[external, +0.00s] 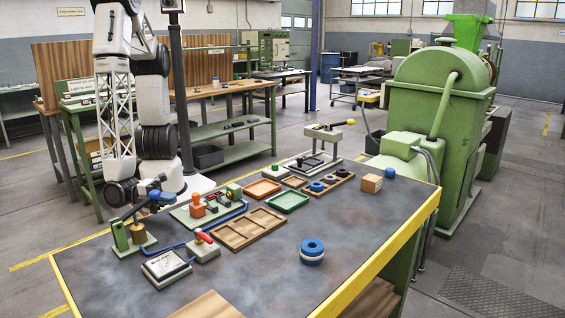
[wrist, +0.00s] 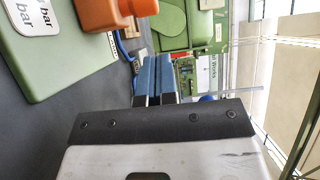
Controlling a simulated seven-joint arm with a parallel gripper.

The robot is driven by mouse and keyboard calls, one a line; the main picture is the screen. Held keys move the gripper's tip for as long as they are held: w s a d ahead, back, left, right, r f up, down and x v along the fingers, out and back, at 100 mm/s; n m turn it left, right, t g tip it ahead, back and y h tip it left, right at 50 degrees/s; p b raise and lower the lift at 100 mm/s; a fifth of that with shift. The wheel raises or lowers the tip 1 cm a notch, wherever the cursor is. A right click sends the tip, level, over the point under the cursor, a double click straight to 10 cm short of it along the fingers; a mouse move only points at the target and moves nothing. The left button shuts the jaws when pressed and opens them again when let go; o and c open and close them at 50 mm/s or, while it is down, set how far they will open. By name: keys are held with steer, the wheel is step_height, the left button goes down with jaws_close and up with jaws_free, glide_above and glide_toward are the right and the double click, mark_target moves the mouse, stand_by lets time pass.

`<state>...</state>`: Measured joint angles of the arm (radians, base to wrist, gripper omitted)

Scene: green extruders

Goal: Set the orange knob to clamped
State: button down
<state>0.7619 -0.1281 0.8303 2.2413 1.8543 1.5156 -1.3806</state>
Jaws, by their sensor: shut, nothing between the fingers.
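The orange knob (external: 197,205) stands on a light green plate (external: 182,215) at the left part of the workbench. In the wrist view the orange knob (wrist: 103,14) is at the top edge, partly cut off, beside the green plate (wrist: 60,72) with its white "bar" label. My gripper (external: 168,197) is just left of the knob in the external view, low near the plate. In the wrist view its blue fingers (wrist: 155,78) are together and empty, apart from the knob. The knob's marked positions are not readable.
A green stand with a brass cylinder (external: 137,233) is left of the plate. A wooden tray (external: 231,249) lies to the right. The bench's right front is mostly clear around blue rings (external: 312,249).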

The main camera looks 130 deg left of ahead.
steer(key=shift+v, duration=4.75)
steer(key=shift+a, duration=0.1)
steer(key=a+g+y, duration=0.1)
steer(key=a, duration=0.1)
steer(key=a+n+g+y, duration=0.1)
steer(key=a+g, duration=0.1)
steer(key=a, duration=0.1)
steer(key=a+g+y, duration=0.1)
steer(key=a+g, duration=0.1)
steer(key=shift+s+a+n+y, duration=0.2)
steer(key=shift+a+n+y, duration=0.1)
steer(key=shift+a, duration=0.05)
steer(key=s+a+n+g, duration=0.2)
steer(key=s+a+g, duration=0.1)
steer(key=a+g, duration=0.45)
steer(key=a+r+n+h, duration=0.2)
steer(key=r+h, duration=0.2)
steer(key=r, duration=0.4)
steer(key=s+a+r+n+h, duration=0.1)
steer(key=a+r+n+h, duration=0.1)
steer(key=r, duration=0.7)
steer(key=s+a+r+n+h, duration=0.1)
steer(key=a+r+n+h, duration=0.1)
steer(key=r+n+h, duration=0.2)
step_height(320, 180, up, 5)
steer(key=h, duration=0.2)
steer(key=shift+a+h, duration=0.3)
steer(key=shift+h, duration=0.1)
